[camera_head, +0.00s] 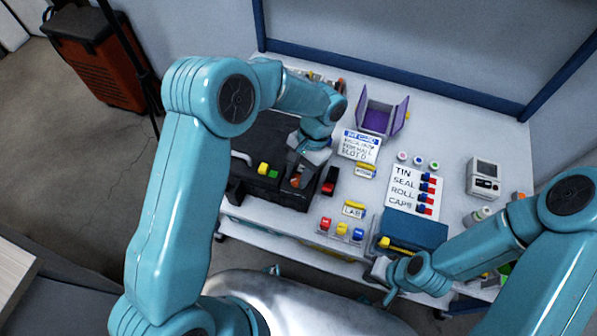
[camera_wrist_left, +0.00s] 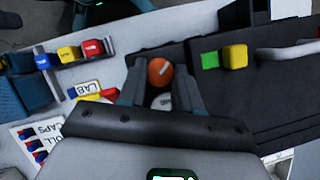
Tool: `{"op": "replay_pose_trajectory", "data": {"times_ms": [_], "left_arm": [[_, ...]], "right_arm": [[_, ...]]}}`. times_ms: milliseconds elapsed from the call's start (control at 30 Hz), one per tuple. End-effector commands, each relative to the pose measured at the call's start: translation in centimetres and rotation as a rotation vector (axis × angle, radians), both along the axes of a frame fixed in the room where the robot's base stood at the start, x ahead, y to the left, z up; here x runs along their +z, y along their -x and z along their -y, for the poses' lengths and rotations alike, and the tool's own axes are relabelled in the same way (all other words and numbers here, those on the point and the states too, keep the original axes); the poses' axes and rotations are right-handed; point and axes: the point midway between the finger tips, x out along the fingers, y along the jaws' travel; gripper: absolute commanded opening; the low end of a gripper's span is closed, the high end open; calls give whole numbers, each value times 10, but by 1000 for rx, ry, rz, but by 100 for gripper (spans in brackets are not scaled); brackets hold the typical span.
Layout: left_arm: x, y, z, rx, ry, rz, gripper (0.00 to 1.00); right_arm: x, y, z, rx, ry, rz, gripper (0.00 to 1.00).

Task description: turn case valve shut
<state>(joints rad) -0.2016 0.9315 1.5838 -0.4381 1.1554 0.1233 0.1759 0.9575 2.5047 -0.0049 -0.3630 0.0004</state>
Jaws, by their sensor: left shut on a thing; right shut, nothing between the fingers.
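The black case (camera_head: 274,137) lies on the left part of the table. Its orange valve knob (camera_wrist_left: 160,72) sits at the case's edge in the left wrist view, with a white round piece (camera_wrist_left: 162,101) close by. My left gripper (camera_head: 298,180) points down at the case's right end, its fingers shut on the orange knob. The knob is largely hidden by the gripper in the head view. How far the valve is turned cannot be told. My right gripper (camera_head: 378,272) is shut and empty by the table's front edge, close to a blue box (camera_head: 420,232).
Yellow and green blocks (camera_head: 264,169) are on the case. A black-and-red block (camera_head: 329,181) stands right of it. Several coloured cubes (camera_head: 342,229) line the front edge. A purple open box (camera_head: 378,118), a printed list (camera_head: 402,190) and a white device (camera_head: 484,178) stand further right.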

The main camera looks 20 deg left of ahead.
Motion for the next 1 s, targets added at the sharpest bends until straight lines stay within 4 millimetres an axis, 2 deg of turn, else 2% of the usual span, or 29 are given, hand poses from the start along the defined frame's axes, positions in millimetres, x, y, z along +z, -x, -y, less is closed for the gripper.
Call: {"op": "replay_pose_trajectory", "data": {"times_ms": [467,500,533,567,867,1000], "left_arm": [[1,-1,0,-12,1,5,3],[1,-1,0,-12,1,5,46],[1,-1,0,-12,1,5,56],[1,-1,0,-12,2,5,58],[2,-1,0,-11,1,3,58],[16,-7,3,-10,1,5,58]], "right_arm": [[0,0,0,0,0,0,0],[0,0,0,0,0,0,0],[0,0,0,0,0,0,0],[0,0,0,0,0,0,0],[0,0,0,0,0,0,0],[1,0,0,0,0,0,0]]}}
